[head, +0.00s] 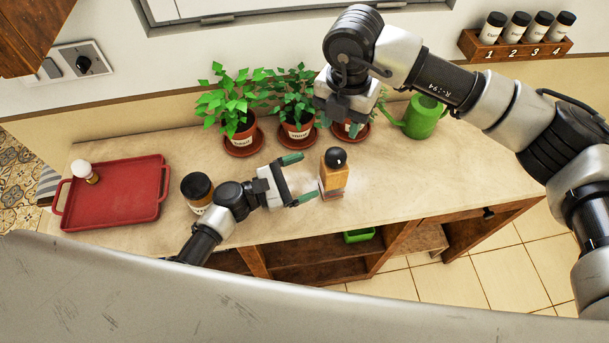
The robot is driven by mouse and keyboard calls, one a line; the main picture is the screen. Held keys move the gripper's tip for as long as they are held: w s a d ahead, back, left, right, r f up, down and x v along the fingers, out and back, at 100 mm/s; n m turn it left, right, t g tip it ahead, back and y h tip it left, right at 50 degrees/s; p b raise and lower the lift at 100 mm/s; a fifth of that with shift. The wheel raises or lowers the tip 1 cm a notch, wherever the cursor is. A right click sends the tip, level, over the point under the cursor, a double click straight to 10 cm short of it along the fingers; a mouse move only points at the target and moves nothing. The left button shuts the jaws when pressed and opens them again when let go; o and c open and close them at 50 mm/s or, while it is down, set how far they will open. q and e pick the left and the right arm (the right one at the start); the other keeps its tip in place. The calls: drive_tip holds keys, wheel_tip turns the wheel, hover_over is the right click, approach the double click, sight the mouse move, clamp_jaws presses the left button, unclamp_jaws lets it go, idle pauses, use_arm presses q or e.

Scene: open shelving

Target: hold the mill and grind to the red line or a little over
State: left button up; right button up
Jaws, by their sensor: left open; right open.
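The mill (334,176) is a wooden block with a round black top. It stands upright on the counter, right of centre. Near its foot is a pale band with a thin reddish mark, too small to read clearly. My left gripper (298,179) is open, with its green fingertips just left of the mill. The mill looks to be in front of the gap between them, and I cannot tell whether they touch it. My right gripper (353,118) is above and behind the mill, pointing down near the plants. Its fingertips are partly hidden among the leaves.
Potted herbs (237,130) and a green watering can (424,117) stand along the back. A black-lidded jar (197,190) is behind my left arm. The counter (420,180) right of the mill is clear.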

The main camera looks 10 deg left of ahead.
sight(336, 171)
use_arm(q)
drive_tip(key=shift+s+d+r+n+g+h, duration=0.15)
drive_tip(key=shift+r+n+g+h, duration=0.1)
drive_tip(key=shift+n+g, duration=0.25)
drive_tip(key=shift+s+d+r+n+g+h, duration=0.15)
drive_tip(key=shift+n+g+h, duration=0.15)
drive_tip(key=shift+g, duration=0.4)
use_arm(e)
drive_tip(key=shift+s+a, duration=0.1)
drive_tip(key=shift+a, duration=0.05)
use_arm(q)
drive_tip(key=x, duration=0.7)
drive_tip(key=shift+w+d+f, duration=0.1)
drive_tip(key=shift+d+f, duration=0.05)
drive_tip(key=shift+d, duration=0.1)
drive_tip(key=c, duration=1.1)
drive_tip(key=shift+c, duration=0.2)
use_arm(e)
drive_tip(key=shift+o, duration=0.3)
